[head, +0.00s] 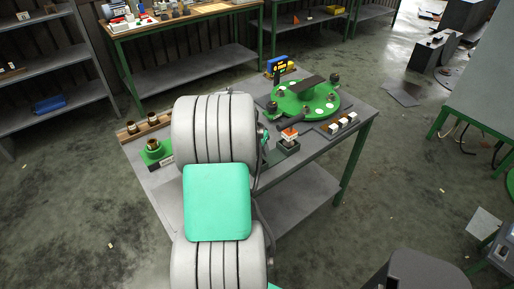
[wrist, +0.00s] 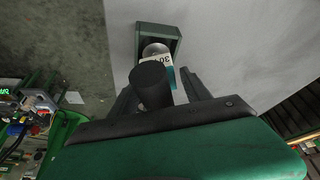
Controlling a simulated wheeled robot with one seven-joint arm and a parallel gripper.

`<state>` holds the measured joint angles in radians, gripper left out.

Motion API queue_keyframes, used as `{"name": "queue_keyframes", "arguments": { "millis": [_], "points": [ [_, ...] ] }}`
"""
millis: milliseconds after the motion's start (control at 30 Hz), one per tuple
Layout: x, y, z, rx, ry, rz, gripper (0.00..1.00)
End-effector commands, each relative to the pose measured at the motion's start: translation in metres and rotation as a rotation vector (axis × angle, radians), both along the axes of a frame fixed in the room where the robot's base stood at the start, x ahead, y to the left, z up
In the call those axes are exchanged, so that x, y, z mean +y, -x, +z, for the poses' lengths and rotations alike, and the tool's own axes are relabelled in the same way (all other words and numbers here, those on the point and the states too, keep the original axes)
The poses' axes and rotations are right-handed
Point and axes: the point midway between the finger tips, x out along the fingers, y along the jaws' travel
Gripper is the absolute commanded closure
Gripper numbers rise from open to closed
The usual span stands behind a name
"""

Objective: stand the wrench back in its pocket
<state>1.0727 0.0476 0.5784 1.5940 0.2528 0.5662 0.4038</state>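In the wrist view the wrench shows as a black round handle (wrist: 152,84) pointing towards the camera. Behind it are a white and teal label (wrist: 158,73) with figures and a rounded silver part (wrist: 156,49). That silver part lies within the outline of a green-walled pocket (wrist: 174,30); how deep it sits is hidden. The dark fingers of my gripper (wrist: 158,92) flank the handle; a narrow gap seems to show at right, and contact is unclear. In the head view the pocket (head: 289,148) stands near the table's front edge, and my arm hides most of my gripper.
The table (head: 318,149) also bears a round green fixture (head: 320,104) behind the pocket, a tray with white blocks (head: 342,124) to its right, and a green holder with a brass part (head: 153,150) at left. A blue and yellow item (head: 277,66) stands at the back.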

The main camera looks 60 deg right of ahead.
Motion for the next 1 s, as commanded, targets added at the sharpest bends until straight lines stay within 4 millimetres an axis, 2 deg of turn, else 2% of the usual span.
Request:
{"name": "queue_keyframes", "arguments": {
  "millis": [267,400,467,800,1000],
  "points": [
    [0.0,0.0,0.001,0.0,0.0,0.0,0.39],
    [0.002,-0.001,0.01,-0.001,0.002,0.0,0.39],
    [0.006,-0.002,0.021,-0.001,0.005,0.001,0.39],
    [0.039,-0.004,0.097,-0.002,0.004,0.001,0.39],
    [0.046,-0.004,0.114,0.0,0.001,0.0,0.39]
  ]
}}
